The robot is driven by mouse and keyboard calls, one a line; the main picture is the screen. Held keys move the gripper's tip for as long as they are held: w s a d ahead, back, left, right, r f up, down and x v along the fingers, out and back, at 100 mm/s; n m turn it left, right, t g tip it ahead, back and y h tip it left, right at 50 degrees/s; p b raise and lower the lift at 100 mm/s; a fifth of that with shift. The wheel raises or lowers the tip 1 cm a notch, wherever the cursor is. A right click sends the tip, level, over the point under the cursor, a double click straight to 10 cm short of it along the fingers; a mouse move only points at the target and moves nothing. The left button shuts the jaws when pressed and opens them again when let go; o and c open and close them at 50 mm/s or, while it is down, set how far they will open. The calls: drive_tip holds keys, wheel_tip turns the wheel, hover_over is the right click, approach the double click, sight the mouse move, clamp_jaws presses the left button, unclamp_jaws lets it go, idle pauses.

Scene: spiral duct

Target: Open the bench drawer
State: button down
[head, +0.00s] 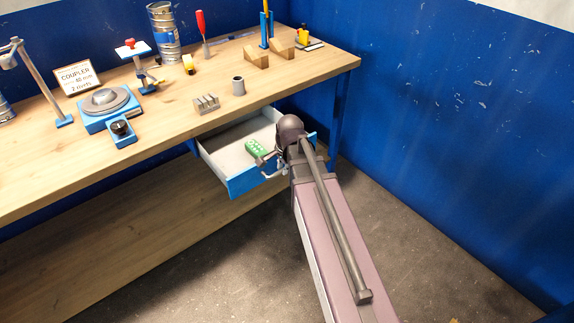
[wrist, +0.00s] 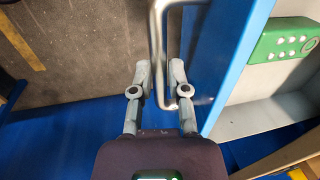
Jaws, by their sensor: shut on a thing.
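The bench drawer (head: 228,188) is pulled out from under the wooden bench top, with a blue front and a pale grey inside. In the wrist view its blue front (wrist: 232,65) runs up the middle right, with the metal bar handle (wrist: 156,35) beside it. My gripper (wrist: 161,78) has its two fingers on either side of the handle near one end, shut on it. In the head view my gripper (head: 275,162) is at the drawer front, and my arm hides part of the front and the handle. A green box with pale round spots (head: 256,149) lies inside the drawer.
The bench top (head: 180,108) holds a grey cup (head: 238,85), a slotted metal block (head: 206,103), wooden wedges (head: 256,58) and a blue turntable device (head: 107,106). A lower wooden shelf (head: 150,240) lies below. A blue wall (head: 450,110) stands to the right. Grey floor is open in front.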

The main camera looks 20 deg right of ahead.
drive_tip(key=shift+s+a, duration=0.1)
drive_tip(key=shift+s, duration=0.05)
drive_tip(key=c, duration=0.6)
unclamp_jaws()
drive_tip(key=shift+c, duration=0.2)
drive_tip(key=s+a+r+n+g+p, duration=0.2)
drive_tip(key=s+a+r+n+p, duration=0.4)
drive_tip(key=n, duration=0.8)
drive_tip(key=shift+s+a+r+h+p, duration=0.35)
drive_tip(key=shift+s+r+p, duration=1.2)
drive_tip(key=shift+s, duration=0.6)
